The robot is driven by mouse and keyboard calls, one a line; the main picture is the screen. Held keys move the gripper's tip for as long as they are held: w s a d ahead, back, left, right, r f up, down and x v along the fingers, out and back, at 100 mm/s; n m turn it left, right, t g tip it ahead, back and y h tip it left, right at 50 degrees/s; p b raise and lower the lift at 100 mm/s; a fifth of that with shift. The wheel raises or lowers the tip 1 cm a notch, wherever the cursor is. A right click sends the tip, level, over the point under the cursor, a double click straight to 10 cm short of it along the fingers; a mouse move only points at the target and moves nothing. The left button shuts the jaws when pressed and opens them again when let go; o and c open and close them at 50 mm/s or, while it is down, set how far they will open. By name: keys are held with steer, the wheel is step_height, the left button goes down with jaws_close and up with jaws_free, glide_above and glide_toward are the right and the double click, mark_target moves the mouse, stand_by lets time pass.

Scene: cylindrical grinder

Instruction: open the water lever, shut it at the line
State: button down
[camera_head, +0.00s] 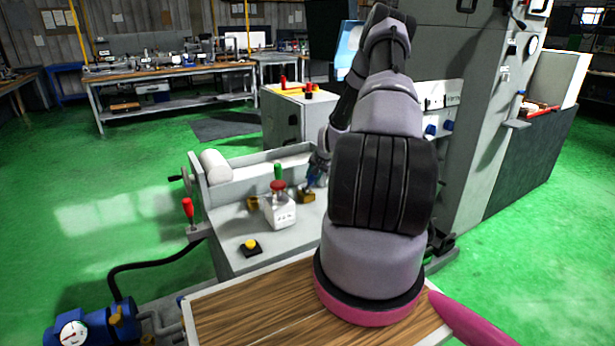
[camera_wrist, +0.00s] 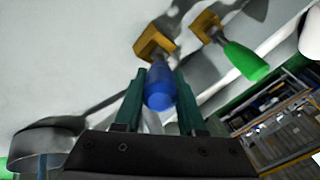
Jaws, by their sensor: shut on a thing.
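The water lever appears to be the blue handle (camera_wrist: 160,88) on a yellow block (camera_wrist: 152,44). In the wrist view its blue grip lies between the two green fingers of my gripper (camera_wrist: 158,95), which is shut on it. In the head view my gripper (camera_head: 315,178) is small and partly hidden by my arm, beside a yellow block (camera_head: 306,196).
A green handle (camera_wrist: 245,61) on a second yellow block (camera_wrist: 205,25) sits close right of the blue one in the wrist view. A red lever (camera_head: 188,208) and a yellow button (camera_head: 250,244) are at the bed's front left. A tall grey cabinet (camera_head: 470,120) stands right.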

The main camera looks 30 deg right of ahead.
steer(key=shift+s+f+t, duration=0.75)
steer(key=shift+s+t, duration=0.1)
steer(key=shift+t, duration=0.35)
steer(key=shift+s+f+t, duration=0.75)
steer(key=shift+s+t, duration=0.1)
steer(key=shift+t, duration=0.35)
steer(key=c, duration=0.5)
jaws_free()
steer(key=v, duration=1)
steer(key=shift+s+r, duration=0.2)
steer(key=shift+s, duration=0.1)
steer(key=shift+d, duration=0.1)
